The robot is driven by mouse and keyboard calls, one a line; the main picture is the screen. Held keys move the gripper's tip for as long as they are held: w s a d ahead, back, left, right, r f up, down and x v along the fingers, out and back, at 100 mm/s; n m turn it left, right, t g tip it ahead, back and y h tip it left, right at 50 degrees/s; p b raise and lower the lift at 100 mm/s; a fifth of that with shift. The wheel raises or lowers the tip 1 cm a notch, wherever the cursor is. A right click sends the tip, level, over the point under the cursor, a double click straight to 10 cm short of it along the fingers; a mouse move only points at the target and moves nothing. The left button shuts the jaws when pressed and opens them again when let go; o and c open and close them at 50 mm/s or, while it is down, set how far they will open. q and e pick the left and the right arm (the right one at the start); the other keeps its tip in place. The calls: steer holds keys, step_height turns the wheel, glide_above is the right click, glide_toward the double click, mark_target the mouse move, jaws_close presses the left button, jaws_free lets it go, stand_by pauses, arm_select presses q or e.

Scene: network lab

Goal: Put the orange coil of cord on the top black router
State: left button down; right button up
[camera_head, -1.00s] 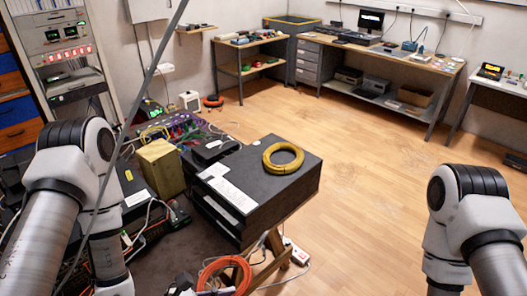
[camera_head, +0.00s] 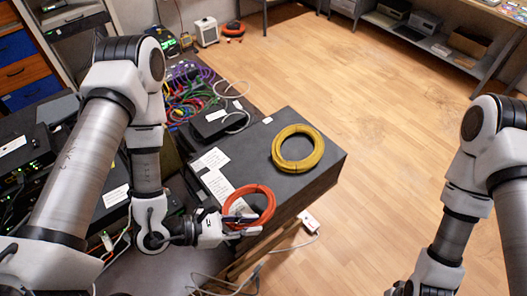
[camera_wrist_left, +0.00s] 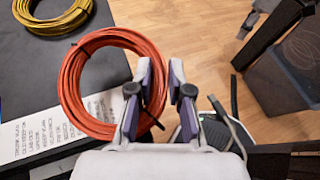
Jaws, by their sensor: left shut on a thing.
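The orange coil of cord (camera_head: 265,207) is held at its side by my left gripper (camera_head: 238,222), which is shut on it. In the left wrist view the coil (camera_wrist_left: 72,90) lies left of the fingers (camera_wrist_left: 160,90), with its loop partly over a white printed label. The top black router (camera_head: 247,158) is a wide black box with white labels, and it shows behind the coil (camera_wrist_left: 38,85). The coil overlaps the router's near edge in the head view; whether they touch I cannot tell. My right gripper is out of view below the frame.
A yellow coil (camera_head: 298,163) lies on the far right part of the router's top. A smaller black device (camera_head: 218,122) with a grey cable stands behind it, near colored cables (camera_head: 185,90). A white power strip (camera_head: 309,220) is at the right. Wooden floor (camera_head: 400,140) is open there.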

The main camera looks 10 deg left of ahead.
arm_select(q)
steer(key=w+a+b, duration=0.1)
steer(key=b, duration=0.2)
steer(key=w+a+b, duration=0.1)
steer(key=b, duration=0.3)
steer(key=shift+a+f, duration=0.1)
steer(key=shift+f, duration=0.3)
steer(key=w+b, duration=0.2)
steer(key=b, duration=0.1)
steer(key=shift+w+a+f, duration=0.1)
steer(key=shift+a+f, duration=0.1)
steer(key=shift+a, duration=0.05)
steer(key=p, duration=0.2)
glide_above(241, 186)
steer(key=s, duration=0.3)
steer(key=shift+w+d+r, duration=0.2)
steer(key=shift+d+r, duration=0.25)
steer(key=f, duration=0.2)
steer(key=w+f+p, duration=0.1)
steer(key=f, duration=0.1)
steer(key=shift+a+p, duration=0.1)
steer(key=shift+p, duration=0.2)
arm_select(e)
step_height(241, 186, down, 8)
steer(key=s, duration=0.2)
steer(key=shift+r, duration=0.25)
arm_select(q)
steer(key=shift+f, duration=0.1)
